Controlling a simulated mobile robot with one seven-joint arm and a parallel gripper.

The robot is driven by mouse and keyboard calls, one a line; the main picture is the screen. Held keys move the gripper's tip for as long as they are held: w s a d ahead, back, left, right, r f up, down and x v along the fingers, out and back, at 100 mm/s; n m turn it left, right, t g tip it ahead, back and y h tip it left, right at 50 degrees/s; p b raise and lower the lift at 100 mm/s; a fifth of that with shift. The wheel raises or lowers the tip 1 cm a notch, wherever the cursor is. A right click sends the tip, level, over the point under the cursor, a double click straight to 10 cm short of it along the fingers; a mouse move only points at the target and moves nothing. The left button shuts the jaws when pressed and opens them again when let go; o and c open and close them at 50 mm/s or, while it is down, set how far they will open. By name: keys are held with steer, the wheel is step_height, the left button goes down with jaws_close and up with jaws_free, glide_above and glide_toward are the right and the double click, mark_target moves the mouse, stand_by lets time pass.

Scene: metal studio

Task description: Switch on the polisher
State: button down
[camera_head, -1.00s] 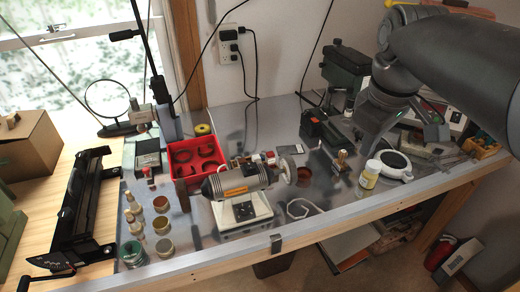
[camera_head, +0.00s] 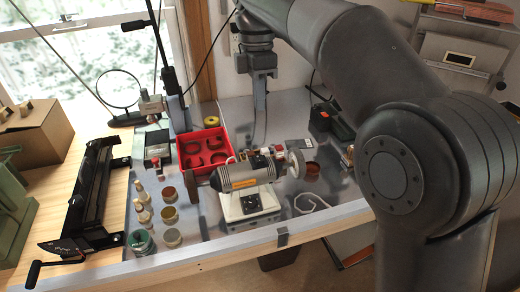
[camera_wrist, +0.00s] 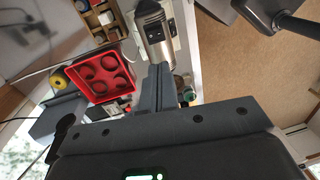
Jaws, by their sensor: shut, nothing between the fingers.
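The polisher (camera_head: 240,177) is a grey cylindrical motor with an orange label on a pale base (camera_head: 236,212), at the middle of the bench. A pale round wheel (camera_head: 296,163) is on its right end. A black plate (camera_head: 251,203) is on the base front; its switch position is too small to tell. My gripper (camera_head: 260,138) points down behind the polisher, seemingly above it and apart from it. In the wrist view, my gripper (camera_wrist: 161,68) is shut and empty, its fingertips overlapping the near end of the polisher (camera_wrist: 153,30).
A red tray (camera_head: 222,139) of dark rings stands left of the polisher, close to my gripper. My arm hides the bench's right part.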

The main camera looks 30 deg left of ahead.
mark_target(260, 161)
steer(key=shift+a, duration=0.2)
steer(key=f, duration=0.4)
steer(key=s+d+f, duration=0.1)
steer(key=f, duration=0.9)
steer(key=shift+s+d, duration=0.15)
